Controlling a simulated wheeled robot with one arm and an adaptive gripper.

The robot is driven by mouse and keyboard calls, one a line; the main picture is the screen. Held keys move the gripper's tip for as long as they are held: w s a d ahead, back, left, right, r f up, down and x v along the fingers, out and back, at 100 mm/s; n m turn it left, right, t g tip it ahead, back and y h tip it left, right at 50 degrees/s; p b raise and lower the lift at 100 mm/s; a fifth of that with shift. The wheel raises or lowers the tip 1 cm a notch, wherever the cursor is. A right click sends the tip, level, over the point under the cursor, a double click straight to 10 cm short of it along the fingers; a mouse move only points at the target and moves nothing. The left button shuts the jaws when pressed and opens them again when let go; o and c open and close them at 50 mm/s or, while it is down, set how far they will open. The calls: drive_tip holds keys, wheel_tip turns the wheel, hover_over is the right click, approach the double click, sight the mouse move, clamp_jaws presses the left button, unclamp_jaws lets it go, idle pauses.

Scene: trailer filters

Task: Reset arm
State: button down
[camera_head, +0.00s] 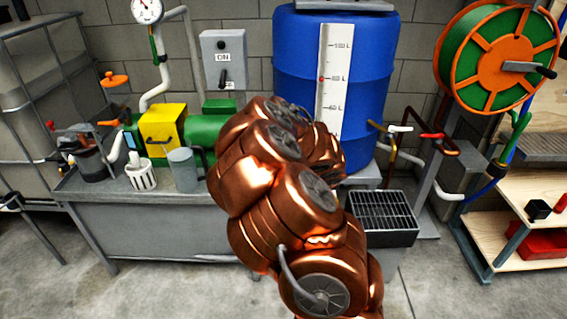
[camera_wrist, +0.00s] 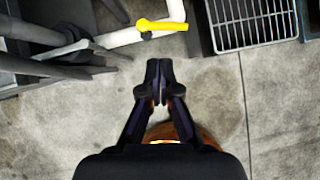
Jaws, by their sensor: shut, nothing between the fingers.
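My arm, copper-coloured and folded, fills the middle of the head view in front of the blue tank and the grey bench. My gripper (camera_wrist: 158,68) shows in the wrist view, with its dark fingertips together and nothing between them. It points down over the bare concrete floor (camera_wrist: 60,130). In the head view the gripper itself is hidden behind the arm links.
The grey bench (camera_head: 150,215) carries a yellow and green pump (camera_head: 165,128), a clear jug (camera_head: 184,170) and a white basket (camera_head: 141,173). A blue tank (camera_head: 290,60), a grated drain (camera_head: 383,212) and a hose reel (camera_head: 497,60) stand rightward. A yellow-handled valve (camera_wrist: 160,26) lies near my fingertips in the wrist picture.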

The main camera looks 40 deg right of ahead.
wheel_tip(320, 180, up, 12)
drive_tip(key=w+m+h, duration=0.3)
drive_tip(key=m+h, duration=0.1)
drive_tip(key=m, duration=0.3)
drive_tip(key=s+a+r+m+g, duration=0.1)
drive_tip(key=s+a+r+m, duration=0.25)
drive_tip(key=a+m, duration=0.3)
drive_tip(key=s+a+f+m+g+y, duration=0.2)
drive_tip(key=s+a+m+y, duration=0.3)
drive_tip(key=a, duration=0.7)
drive_tip(key=s+a+f+m+g+y, duration=0.1)
drive_tip(key=s+a+m+g, duration=0.15)
drive_tip(key=s+a, duration=0.7)
drive_tip(key=s+a+f+m+g+y, duration=0.15)
drive_tip(key=s+a+m+y, duration=0.25)
drive_tip(key=a, duration=1.1)
wheel_tip(320, 180, up, 23)
drive_tip(key=s+t+p, duration=0.1)
drive_tip(key=p, duration=2)
drive_tip(key=shift+p, duration=0.35)
drive_tip(key=shift+s+d+f, duration=0.1)
drive_tip(key=shift+d, duration=0.05)
